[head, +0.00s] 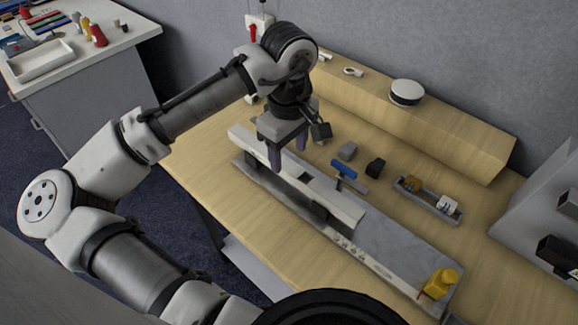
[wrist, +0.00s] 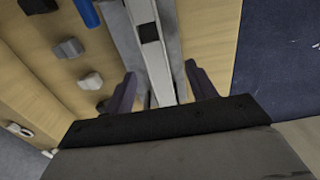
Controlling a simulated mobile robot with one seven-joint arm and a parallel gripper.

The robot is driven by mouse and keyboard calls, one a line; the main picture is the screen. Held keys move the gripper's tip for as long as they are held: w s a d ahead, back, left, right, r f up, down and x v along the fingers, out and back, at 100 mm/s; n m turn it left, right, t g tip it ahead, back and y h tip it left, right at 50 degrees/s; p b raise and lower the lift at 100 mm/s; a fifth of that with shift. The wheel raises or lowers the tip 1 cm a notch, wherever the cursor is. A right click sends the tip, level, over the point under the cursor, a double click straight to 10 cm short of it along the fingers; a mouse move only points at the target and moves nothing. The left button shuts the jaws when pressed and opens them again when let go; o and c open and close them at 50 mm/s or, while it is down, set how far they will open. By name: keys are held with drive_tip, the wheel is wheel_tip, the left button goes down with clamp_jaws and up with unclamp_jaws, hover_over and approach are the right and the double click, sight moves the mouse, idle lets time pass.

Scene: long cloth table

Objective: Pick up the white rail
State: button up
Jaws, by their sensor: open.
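The white rail (head: 325,195) is a long pale bar lying lengthwise on a grey base on the wooden table in the head view. It has a dark patch on it. In the wrist view the rail (wrist: 144,12) runs up the picture between my fingers. My gripper (head: 288,156) is open above the far-left part of the rail, pointing down. In the wrist view my gripper (wrist: 160,90) has one finger on each side of the rail, with visible gaps. My fingers hide part of the rail, and I cannot tell whether the fingertips reach below its top.
Beside the rail are a blue-handled tool (head: 344,170), a grey block (head: 347,151), a black block (head: 375,167) and a small tray (head: 431,208). A raised wooden ledge (head: 450,138) runs along the wall.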

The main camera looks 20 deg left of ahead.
sight(289, 166)
drive_tip(key=shift+w+a+f+p, duration=0.15)
drive_tip(key=shift+f+p, duration=0.1)
drive_tip(key=shift+f, duration=0.65)
drive_tip(key=shift+w+d+f+p, duration=0.1)
drive_tip(key=shift+f+p, duration=0.2)
drive_tip(key=shift+f, duration=0.6)
drive_tip(key=shift+w+a+f+p, duration=0.15)
drive_tip(key=shift+f+p, duration=0.1)
drive_tip(key=shift+f, duration=0.65)
drive_tip(key=shift+d, duration=0.1)
drive_tip(key=shift+c, duration=0.2)
drive_tip(key=c, duration=1.1)
drive_tip(key=shift+c, duration=0.2)
drive_tip(key=shift+r, duration=0.1)
